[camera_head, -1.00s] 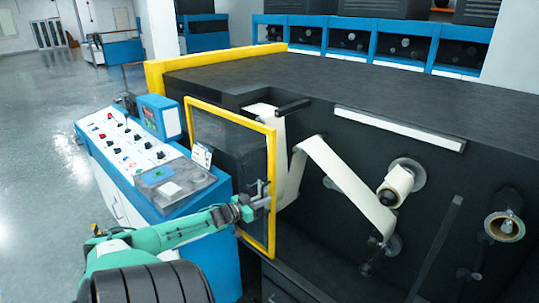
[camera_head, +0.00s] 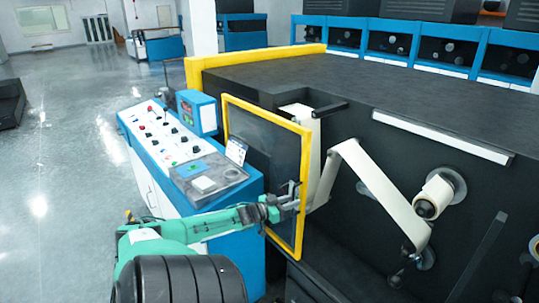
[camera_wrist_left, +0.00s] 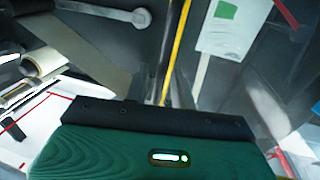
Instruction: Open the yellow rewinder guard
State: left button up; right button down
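The rewinder guard is a clear panel in a yellow frame (camera_head: 264,112) on the front of the dark machine. My left gripper (camera_head: 291,197) is at the guard's right upright, at about mid height, where a grey handle is. In the left wrist view a thin yellow bar (camera_wrist_left: 177,48) of the frame runs just beyond the fingers (camera_wrist_left: 178,92). The fingers are dark and blurred, so their grip on the handle is unclear. My right gripper is out of view.
A blue and white control console (camera_head: 172,139) stands left of the guard, close to my left arm. White web (camera_head: 375,190) and a roll (camera_head: 434,196) are to the guard's right. Open shiny floor (camera_head: 65,150) lies at far left.

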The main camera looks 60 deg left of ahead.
pick_arm(q)
jog(key=s, duration=1.2)
jog(key=shift+s+d+b, duration=0.25)
jog(key=shift+s+b, duration=0.1)
jog(key=shift+b, duration=0.1)
